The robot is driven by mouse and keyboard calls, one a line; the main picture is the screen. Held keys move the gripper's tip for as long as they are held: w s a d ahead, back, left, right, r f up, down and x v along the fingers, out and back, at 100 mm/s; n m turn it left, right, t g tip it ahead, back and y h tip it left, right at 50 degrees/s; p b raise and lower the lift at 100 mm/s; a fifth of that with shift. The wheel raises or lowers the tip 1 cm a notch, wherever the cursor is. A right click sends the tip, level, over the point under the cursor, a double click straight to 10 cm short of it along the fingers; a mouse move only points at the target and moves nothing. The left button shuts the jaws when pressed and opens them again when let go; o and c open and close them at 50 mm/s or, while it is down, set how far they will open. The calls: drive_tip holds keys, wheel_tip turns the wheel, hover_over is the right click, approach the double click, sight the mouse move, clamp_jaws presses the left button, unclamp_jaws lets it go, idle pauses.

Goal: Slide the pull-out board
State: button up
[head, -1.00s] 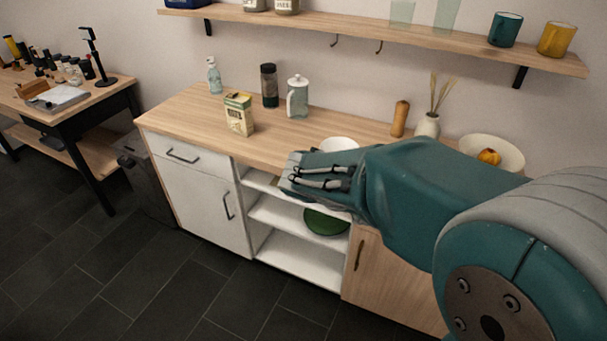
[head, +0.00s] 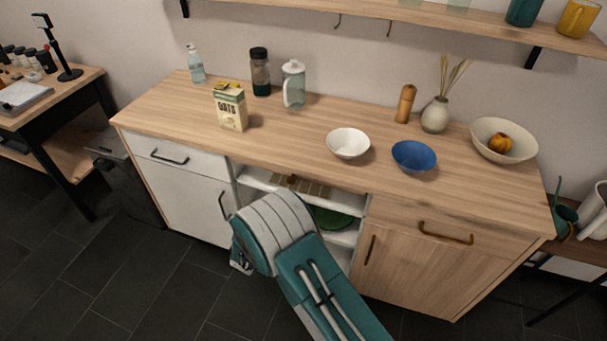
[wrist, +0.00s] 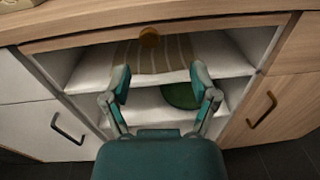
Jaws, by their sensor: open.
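A thin wooden board edge (wrist: 215,31) runs under the countertop across the open shelf bay in the wrist view. It appears to be the pull-out board, flush with the cabinet front. A round brass knob (wrist: 149,38) sits near its middle; it also shows in the head view (head: 292,180). My gripper (wrist: 161,72) is open and empty, its fingers spread below the knob and apart from it in the picture. In the head view my arm hides most of my gripper and part of the bay.
Inside the bay, a striped flat item (wrist: 165,57) lies on the upper shelf and a green dish (wrist: 180,95) below. A white door with a handle (wrist: 68,129) and a wooden door handle (wrist: 262,108) flank it. A white bowl (head: 348,144) and blue bowl (head: 414,156) stand on the countertop (head: 290,137).

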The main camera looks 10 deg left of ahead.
sight(290, 182)
drive_tip(key=shift+n+y, duration=0.5)
drive_tip(key=shift+n, duration=0.1)
drive_tip(key=w, duration=0.3)
drive_tip(key=w+f, duration=0.1)
drive_tip(key=w, duration=0.3)
drive_tip(key=w+f, duration=0.1)
drive_tip(key=w, duration=0.2)
drive_tip(key=shift+w+a, duration=0.15)
drive_tip(key=shift+a, duration=0.1)
drive_tip(key=shift+w+d+r, duration=0.15)
drive_tip(key=shift+d, duration=0.15)
drive_tip(key=shift+a, duration=0.15)
clamp_jaws()
